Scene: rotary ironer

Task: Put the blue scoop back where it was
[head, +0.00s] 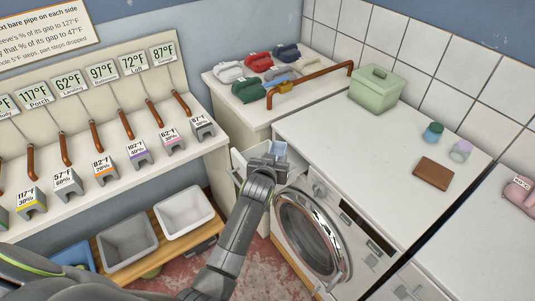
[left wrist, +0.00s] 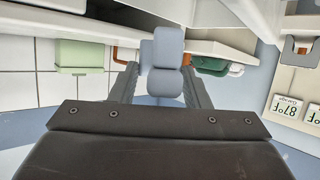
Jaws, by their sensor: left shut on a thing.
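My left gripper (head: 268,164) is shut on the blue scoop (head: 280,150), in front of the corner between the back counter and the washing machine. In the left wrist view the scoop (left wrist: 164,82) is a pale blue block with a narrower upper part, held between the two dark fingers. An open white drawer (head: 238,166) stands out just left of the gripper in the head view. The gripper and arm hide part of the drawer, so I cannot tell whether the scoop is inside or above it. My right gripper is not in view.
The washing machine (head: 310,234) has a round door. On its top are a green lidded box (head: 376,92), two small jars and a brown wallet (head: 433,174). Several coloured pieces and a copper pipe (head: 312,77) lie on the back counter. Bins (head: 184,213) stand below the left shelf.

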